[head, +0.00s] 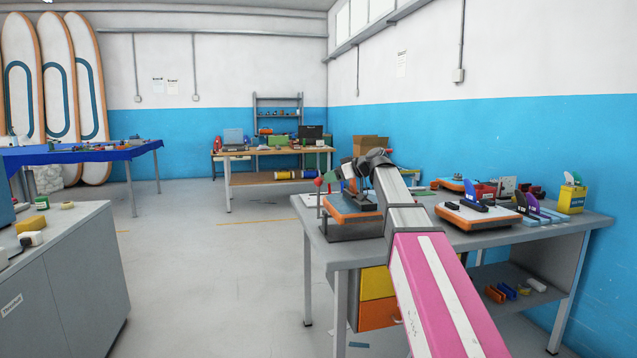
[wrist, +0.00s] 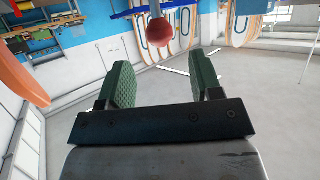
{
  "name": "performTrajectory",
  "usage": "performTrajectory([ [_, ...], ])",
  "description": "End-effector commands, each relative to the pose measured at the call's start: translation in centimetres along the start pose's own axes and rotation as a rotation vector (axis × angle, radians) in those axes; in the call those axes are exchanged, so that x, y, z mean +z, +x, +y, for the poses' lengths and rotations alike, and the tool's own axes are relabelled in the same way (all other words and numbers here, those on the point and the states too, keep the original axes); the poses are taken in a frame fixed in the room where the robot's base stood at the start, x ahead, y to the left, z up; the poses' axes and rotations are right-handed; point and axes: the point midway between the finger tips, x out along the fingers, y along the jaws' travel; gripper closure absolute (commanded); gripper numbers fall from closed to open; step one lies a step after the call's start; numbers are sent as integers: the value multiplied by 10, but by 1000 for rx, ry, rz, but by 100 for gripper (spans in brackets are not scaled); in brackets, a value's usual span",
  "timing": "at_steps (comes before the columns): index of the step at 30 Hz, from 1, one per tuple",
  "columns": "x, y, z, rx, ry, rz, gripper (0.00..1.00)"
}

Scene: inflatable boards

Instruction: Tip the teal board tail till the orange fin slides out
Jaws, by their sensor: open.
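An orange rounded edge (wrist: 18,68) shows at the left there. My arm hides part of the near board tail. I cannot make out a clearly teal board tail or an orange fin.
A yellow box (head: 571,199) holds fins at the right end.

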Motion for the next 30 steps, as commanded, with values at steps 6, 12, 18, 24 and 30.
performTrajectory([
  [6, 0, 41, 1, -2, 1, -1, 41],
  [12, -1, 65, 1, 0, 0, -1, 41],
  [18, 0, 74, 1, 1, 0, 0, 41],
  [24, 0, 74, 0, 1, 0, 0, 41],
  [30, 0, 74, 0, 1, 0, 0, 90],
])
